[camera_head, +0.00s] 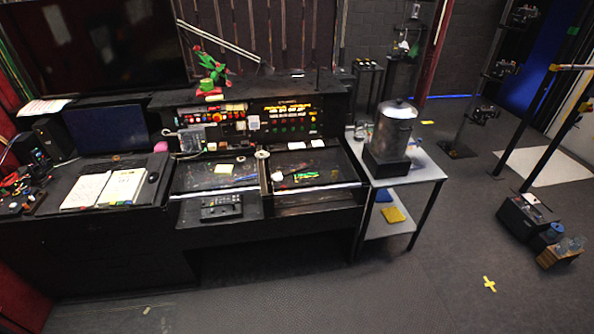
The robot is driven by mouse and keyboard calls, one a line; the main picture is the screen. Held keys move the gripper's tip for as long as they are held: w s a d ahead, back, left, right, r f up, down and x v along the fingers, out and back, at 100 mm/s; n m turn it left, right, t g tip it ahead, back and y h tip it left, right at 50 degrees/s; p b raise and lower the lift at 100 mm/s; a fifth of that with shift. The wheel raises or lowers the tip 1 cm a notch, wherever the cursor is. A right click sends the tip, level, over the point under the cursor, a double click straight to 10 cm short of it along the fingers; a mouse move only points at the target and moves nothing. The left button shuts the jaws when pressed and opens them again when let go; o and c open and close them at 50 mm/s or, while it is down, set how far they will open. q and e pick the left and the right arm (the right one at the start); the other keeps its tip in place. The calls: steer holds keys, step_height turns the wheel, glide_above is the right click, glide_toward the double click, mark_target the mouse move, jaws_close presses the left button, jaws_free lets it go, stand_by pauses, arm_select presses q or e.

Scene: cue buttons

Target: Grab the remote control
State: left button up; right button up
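A dark, flat device with small pale buttons, which looks like the remote control (221,208), lies on the front ledge of the black console desk (120,255), left of its middle. It is small in the view, and its details are hard to make out. Nothing covers it. Neither of my grippers shows in the head view.
A side table (418,163) with a metal urn (390,138) is at the right. The floor in front is mostly clear.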

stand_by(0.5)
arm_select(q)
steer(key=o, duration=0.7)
